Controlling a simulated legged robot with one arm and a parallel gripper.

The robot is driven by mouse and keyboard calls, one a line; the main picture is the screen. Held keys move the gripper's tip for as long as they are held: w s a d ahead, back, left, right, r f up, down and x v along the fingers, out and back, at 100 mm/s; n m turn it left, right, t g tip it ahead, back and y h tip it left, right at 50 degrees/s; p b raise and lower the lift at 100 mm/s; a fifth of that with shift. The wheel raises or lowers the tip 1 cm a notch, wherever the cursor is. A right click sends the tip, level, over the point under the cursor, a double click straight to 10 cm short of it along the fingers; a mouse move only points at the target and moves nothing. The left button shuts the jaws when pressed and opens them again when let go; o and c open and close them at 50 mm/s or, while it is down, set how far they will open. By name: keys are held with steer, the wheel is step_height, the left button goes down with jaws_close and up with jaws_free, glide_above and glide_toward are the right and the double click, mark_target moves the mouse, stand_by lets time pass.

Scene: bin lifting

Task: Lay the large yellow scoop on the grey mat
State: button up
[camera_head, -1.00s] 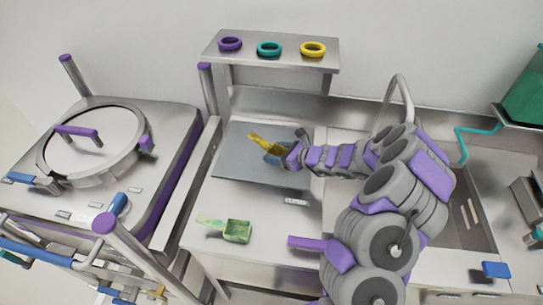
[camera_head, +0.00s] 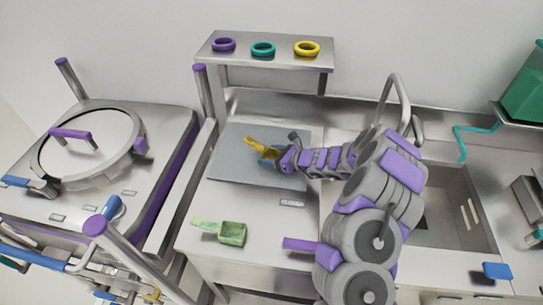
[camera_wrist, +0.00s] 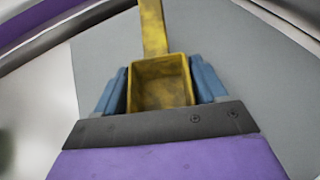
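The yellow scoop (camera_head: 254,143) is over the middle of the grey mat (camera_head: 230,170), its handle pointing to the far left. I cannot tell whether it touches the mat. My gripper (camera_head: 272,154) reaches in from the right and is around the scoop's bowl. In the wrist view, the blue fingers of my gripper (camera_wrist: 160,85) press close along both sides of the scoop's square bowl (camera_wrist: 160,82), and its handle points away over the mat (camera_wrist: 98,60). The bowl's near edge is hidden behind the gripper body.
A green scoop (camera_head: 232,233) lies on the counter in front of the mat. A shelf (camera_head: 280,62) with purple, teal and yellow rings stands behind. A sink (camera_head: 450,215) is at the right, and a round-lidded pan (camera_head: 90,150) at the left.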

steer(key=o, duration=0.3)
steer(key=shift+a, duration=0.35)
steer(key=shift+o, duration=0.2)
steer(key=shift+a, duration=0.35)
steer(key=p+v, duration=0.2)
steer(key=v, duration=0.8)
steer(key=shift+d+r, duration=0.25)
steer(key=shift+d, duration=0.1)
steer(key=shift+v, duration=0.9)
steer(key=s+a+r+n+g, duration=0.4)
steer(key=s+a+r+n, duration=0.25)
steer(key=s+r, duration=0.2)
steer(key=s+a+r+n+g, duration=0.4)
steer(key=s+a+r+n, duration=0.2)
steer(key=s+r+n, duration=0.25)
steer(key=s+d+n+h, duration=0.3)
steer(key=s+d, duration=0.2)
steer(key=s, duration=0.3)
steer(key=s+d+r+n+h, duration=0.1)
steer(key=s+d+n+h, duration=0.2)
steer(key=s, duration=0.6)
steer(key=s+d+n+g+h, duration=0.1)
steer(key=s+d+n+h, duration=0.2)
steer(key=s+d+h, duration=0.2)
steer(key=s+d, duration=0.2)
steer(key=s, duration=0.2)
steer(key=shift+s+d+r+n, duration=0.2)
steer(key=shift+d+r+n, duration=0.05)
steer(key=shift+r+n, duration=0.15)
